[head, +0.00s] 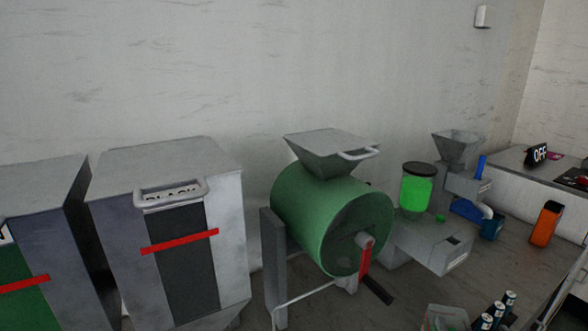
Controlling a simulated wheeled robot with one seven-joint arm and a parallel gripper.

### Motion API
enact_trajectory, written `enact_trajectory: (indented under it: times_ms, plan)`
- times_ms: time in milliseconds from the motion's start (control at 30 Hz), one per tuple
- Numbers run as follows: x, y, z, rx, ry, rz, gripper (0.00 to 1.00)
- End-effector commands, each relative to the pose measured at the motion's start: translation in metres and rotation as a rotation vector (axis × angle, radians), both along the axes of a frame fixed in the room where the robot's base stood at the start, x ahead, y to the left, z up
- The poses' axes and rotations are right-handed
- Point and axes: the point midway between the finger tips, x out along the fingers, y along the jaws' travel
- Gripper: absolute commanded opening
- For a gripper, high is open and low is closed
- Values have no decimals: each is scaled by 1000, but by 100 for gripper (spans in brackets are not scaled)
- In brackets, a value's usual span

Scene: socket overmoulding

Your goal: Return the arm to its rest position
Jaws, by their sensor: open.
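My arm and my gripper do not show in the head view, so their pose cannot be seen. The task names no other object.
A green drum machine (315,218) with a hopper (328,148) and red-handled crank stands centrally. Grey cabinets (165,165) stand left. A green-filled jar machine (416,190), a funnel machine (456,147) and an orange item (545,224) are right. Dark cylinders (497,312) stand lower right.

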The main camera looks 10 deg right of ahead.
Motion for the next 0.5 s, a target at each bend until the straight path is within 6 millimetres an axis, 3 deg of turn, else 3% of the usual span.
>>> enact_trajectory:
  times_ms: [267,500]
  plan:
    - [-50,53,7,-53,-131,65,100]
    - [-119,114,3,-63,-175,158,100]
